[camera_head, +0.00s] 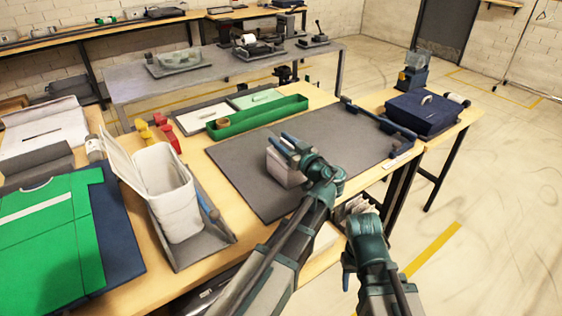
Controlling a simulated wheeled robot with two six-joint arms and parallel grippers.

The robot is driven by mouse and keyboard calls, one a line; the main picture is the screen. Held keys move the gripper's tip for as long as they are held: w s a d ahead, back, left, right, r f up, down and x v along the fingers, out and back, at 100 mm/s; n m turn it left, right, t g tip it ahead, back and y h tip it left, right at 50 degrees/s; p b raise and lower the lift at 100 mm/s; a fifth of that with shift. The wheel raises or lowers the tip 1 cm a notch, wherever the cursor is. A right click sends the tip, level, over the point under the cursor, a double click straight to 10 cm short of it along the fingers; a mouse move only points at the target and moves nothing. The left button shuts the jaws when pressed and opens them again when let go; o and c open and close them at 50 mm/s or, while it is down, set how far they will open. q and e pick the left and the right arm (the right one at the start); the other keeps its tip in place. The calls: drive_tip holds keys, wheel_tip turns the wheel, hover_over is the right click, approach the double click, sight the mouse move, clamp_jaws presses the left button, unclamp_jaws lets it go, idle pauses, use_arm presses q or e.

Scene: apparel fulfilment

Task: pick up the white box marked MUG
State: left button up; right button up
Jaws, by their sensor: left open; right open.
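A white-grey box (282,172) stands on the dark grey mat (242,170) on the wooden table. No marking on it can be read from here. My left gripper (281,141) is at the box, its fingers over the top and right side, hiding part of it. It is open; whether a finger touches the box cannot be told. My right gripper (346,262) is open and empty, off the table's front edge to the lower right, away from the box.
A green tray (285,113) with a tape roll lies behind the mat. A tall white bin (175,222) and a green shirt (45,235) are to the left. The mat's right part is clear.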

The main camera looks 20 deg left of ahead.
use_arm(q)
drive_tip(key=shift+s+d, duration=0.1)
drive_tip(key=shift+d, duration=0.05)
clamp_jaws()
idle(1.2)
